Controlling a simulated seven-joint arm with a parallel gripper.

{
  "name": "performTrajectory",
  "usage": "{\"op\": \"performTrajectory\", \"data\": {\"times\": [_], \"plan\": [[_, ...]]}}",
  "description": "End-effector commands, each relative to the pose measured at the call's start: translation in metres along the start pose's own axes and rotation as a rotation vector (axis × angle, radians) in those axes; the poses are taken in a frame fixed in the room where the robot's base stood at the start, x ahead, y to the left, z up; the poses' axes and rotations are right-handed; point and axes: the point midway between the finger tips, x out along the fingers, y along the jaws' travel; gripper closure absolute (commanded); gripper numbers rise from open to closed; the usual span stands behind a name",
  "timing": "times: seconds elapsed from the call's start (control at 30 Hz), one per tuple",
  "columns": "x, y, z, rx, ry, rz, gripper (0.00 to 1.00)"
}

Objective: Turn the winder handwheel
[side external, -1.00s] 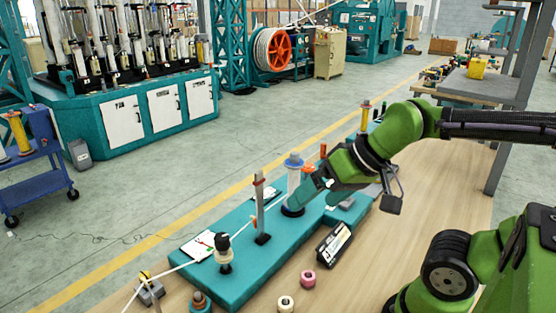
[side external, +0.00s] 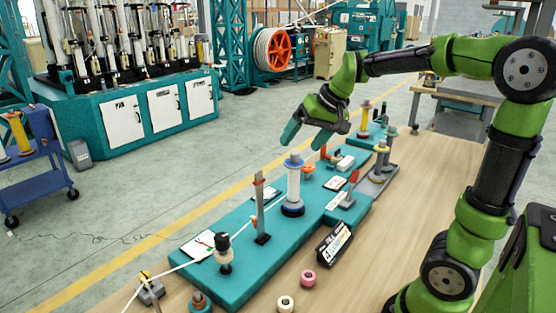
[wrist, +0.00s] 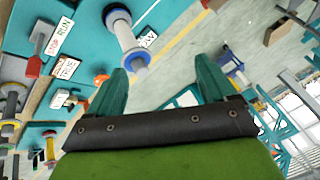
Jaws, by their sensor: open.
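The white spool (side external: 293,187) with a blue top and dark base stands upright on the teal bench plate (side external: 238,272); it also shows in the wrist view (wrist: 127,38). I cannot tell for certain which part is the winder handwheel. A small orange part (side external: 309,168) sits just behind the spool, and an upright orange piece (side external: 324,151) stands farther back. My gripper (side external: 306,139) is open and empty, above and behind the spool, touching nothing. In the wrist view its two teal fingers (wrist: 162,66) are spread apart, with the spool's top beyond them.
A red lever (side external: 353,176) stands by a card at the right; the wrist view shows a STOP RUN card (wrist: 60,37).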

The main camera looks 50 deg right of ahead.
Motion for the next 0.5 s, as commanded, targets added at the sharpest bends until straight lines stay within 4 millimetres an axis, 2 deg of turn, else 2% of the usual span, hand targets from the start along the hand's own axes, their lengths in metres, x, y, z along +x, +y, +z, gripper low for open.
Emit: {"op": "performTrajectory", "data": {"times": [0.03, 0.2, 0.33, 0.5], "plan": [[0.011, 0.021, -0.025, 0.017, -0.003, 0.049, 0.16], [0.032, 0.086, -0.085, 0.017, 0.0, 0.203, 0.16], [0.041, 0.12, -0.112, -0.009, -0.003, 0.3, 0.16], [0.046, 0.139, -0.127, -0.034, -0.01, 0.359, 0.16]]}}
